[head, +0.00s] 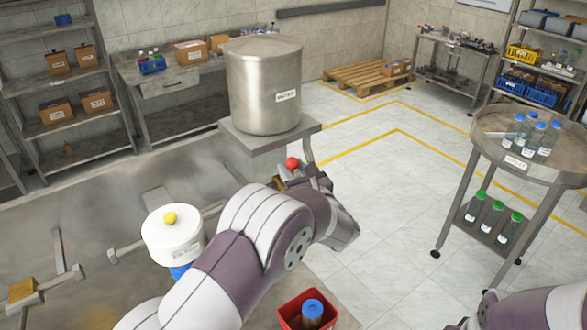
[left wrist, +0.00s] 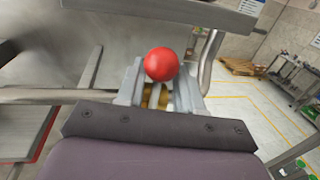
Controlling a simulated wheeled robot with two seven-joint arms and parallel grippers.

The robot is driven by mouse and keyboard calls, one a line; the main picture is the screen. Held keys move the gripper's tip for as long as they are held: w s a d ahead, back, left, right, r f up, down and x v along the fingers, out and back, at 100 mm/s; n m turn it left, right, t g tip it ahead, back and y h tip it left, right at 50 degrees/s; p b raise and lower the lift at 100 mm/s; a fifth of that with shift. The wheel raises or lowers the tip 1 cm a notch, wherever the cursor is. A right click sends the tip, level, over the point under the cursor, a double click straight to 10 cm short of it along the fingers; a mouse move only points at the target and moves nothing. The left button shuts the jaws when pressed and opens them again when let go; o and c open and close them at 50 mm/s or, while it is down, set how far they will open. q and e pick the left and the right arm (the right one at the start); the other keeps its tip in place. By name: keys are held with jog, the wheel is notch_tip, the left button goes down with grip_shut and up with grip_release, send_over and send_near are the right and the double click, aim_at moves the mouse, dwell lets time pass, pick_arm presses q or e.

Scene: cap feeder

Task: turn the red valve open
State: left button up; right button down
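The red valve knob (head: 292,163) is a round red ball beside the small shelf under the steel tank, at the end of the pipework. My left gripper (head: 303,179) is at the valve, partly hidden by its own wrist. In the left wrist view, the red knob (left wrist: 161,64) sits between the two grey fingers of my left gripper (left wrist: 160,80), which stand apart. Brass valve parts (left wrist: 154,96) show between the fingers below the knob. Whether a finger touches the valve is unclear. My right gripper is not in view; only part of my right arm shows at lower right.
A large steel tank (head: 264,85) stands on a shelf just behind the valve. A white container with a yellow knob (head: 172,234) is left of my left arm. A red bin (head: 291,309) is at the bottom. A round trolley (head: 483,143) with bottles stands right.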

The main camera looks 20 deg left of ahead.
pick_arm(q)
jog(key=shift+a, duration=0.1)
grip_shut()
jog(key=shift+w+d+f+m+g+h+b, duration=0.1)
jog(key=shift+w+d+m+g+b, duration=0.2)
jog(key=shift+m+b, duration=0.85)
jog(key=shift+w+d+m+g+h+b, duration=0.1)
jog(key=shift+w+d+m+b, duration=0.25)
jog(key=shift+m+b, duration=0.8)
jog(key=shift+w+d+f+m+g+h+b, duration=0.1)
jog(key=shift+w+d+m+g+b, duration=0.25)
jog(key=shift+m+b, duration=0.75)
jog(key=shift+a+r, duration=0.1)
jog(key=shift+o, duration=2)
grip_release()
jog(key=shift+w, duration=0.1)
jog(key=shift+o, duration=0.2)
jog(key=shift+f, duration=0.2)
